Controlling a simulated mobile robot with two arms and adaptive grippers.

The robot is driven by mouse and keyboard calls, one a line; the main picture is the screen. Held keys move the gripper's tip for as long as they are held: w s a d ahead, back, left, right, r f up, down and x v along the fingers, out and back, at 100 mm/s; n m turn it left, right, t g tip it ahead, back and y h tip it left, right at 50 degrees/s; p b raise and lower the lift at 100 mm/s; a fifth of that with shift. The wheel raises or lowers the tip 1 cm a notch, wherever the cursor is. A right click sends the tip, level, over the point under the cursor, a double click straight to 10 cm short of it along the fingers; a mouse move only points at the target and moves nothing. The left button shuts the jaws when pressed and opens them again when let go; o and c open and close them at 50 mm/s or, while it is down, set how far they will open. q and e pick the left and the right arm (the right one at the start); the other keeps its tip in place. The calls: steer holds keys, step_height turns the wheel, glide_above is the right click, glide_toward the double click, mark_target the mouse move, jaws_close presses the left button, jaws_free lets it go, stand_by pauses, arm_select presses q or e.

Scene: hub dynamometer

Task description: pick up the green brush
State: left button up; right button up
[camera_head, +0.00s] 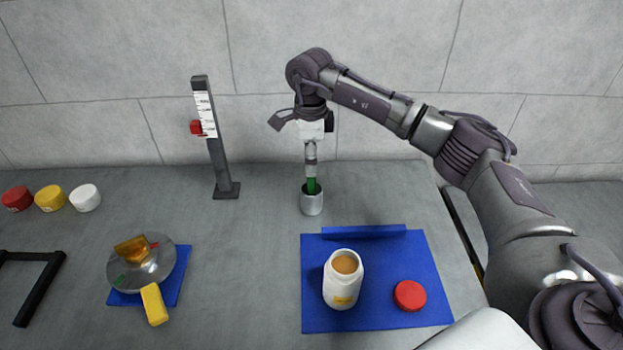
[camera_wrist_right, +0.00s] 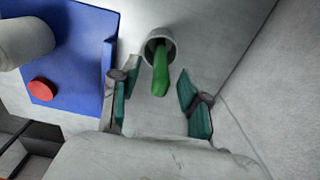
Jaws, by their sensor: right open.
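The green brush (camera_head: 312,186) stands in a small grey cup (camera_head: 312,203) on the grey table, near the back wall. My right gripper (camera_head: 311,160) is above the cup, pointing down, at the top of the brush. In the right wrist view the brush (camera_wrist_right: 160,72) sticks out of the cup (camera_wrist_right: 161,42) toward the space between the fingers. There my right gripper (camera_wrist_right: 160,98) is open, with a teal pad on each side of the brush's line and gaps between. The brush's upper end is partly hidden by the gripper in the head view. My left gripper is not in view.
A blue mat (camera_head: 383,315) with an open white jar (camera_head: 343,281) and a red lid (camera_head: 410,295) lies right of the cup. A dark upright post (camera_head: 218,150) with a scale stands to the left. Table between post and cup is clear.

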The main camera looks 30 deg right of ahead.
mark_target(311, 193)
step_height(311, 193, down, 4)
steer(key=shift+d+p, duration=0.15)
steer(key=shift+p, duration=0.2)
jaws_close()
